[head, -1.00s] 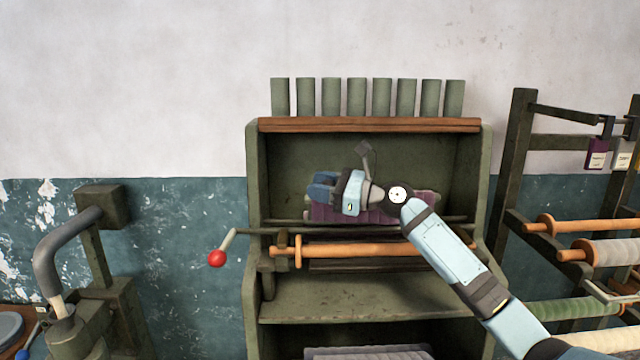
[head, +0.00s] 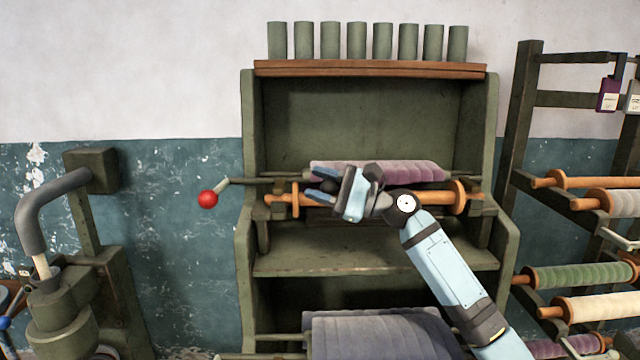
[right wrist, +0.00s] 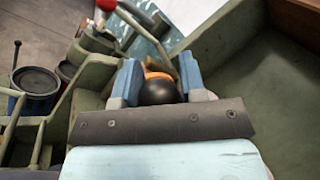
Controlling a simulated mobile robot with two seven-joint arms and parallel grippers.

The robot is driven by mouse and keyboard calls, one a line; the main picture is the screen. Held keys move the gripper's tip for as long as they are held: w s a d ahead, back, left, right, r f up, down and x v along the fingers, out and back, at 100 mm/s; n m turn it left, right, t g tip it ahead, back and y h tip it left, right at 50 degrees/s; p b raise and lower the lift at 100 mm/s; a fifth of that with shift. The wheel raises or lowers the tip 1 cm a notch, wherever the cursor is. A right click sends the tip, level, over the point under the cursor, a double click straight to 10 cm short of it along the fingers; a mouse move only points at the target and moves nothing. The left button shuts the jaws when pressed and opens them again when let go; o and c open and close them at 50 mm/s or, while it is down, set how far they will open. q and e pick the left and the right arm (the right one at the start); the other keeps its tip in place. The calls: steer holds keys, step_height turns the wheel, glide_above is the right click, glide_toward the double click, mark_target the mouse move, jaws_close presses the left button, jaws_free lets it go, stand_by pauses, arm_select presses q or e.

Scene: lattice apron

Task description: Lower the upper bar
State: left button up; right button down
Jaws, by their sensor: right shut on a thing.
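The upper bar, a dark rod, runs across the machine with a purple cloth roll (head: 405,173). At its left end a crank ends in a red knob (head: 208,199). An orange roller (head: 445,198) lies just below, in front. My right gripper (head: 325,187) is in front of the roller's left half, its blue fingers pointing left. In the right wrist view it is shut on a round black knob (right wrist: 157,91). What this knob is fixed to is hidden. The red knob also shows in the right wrist view (right wrist: 106,4). My left gripper is not in view.
The green machine frame (head: 250,110) has side walls around the bars and a shelf below. A grey cloth roll (head: 375,335) is lower down. A rack of rollers (head: 585,275) stands at the right, a green press (head: 100,290) at the left.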

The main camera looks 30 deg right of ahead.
steer(key=shift+a+f, duration=0.15)
steer(key=shift+f, duration=0.45)
steer(key=c, duration=0.7)
jaws_free()
steer(key=shift+c, duration=0.2)
steer(key=shift+d, duration=0.2)
steer(key=shift+r, duration=0.1)
steer(key=shift+s+d, duration=0.1)
steer(key=shift+d, duration=0.05)
steer(key=b+v, duration=0.2)
steer(key=v, duration=1.1)
steer(key=shift+s+d, duration=0.1)
steer(key=shift+d, duration=0.05)
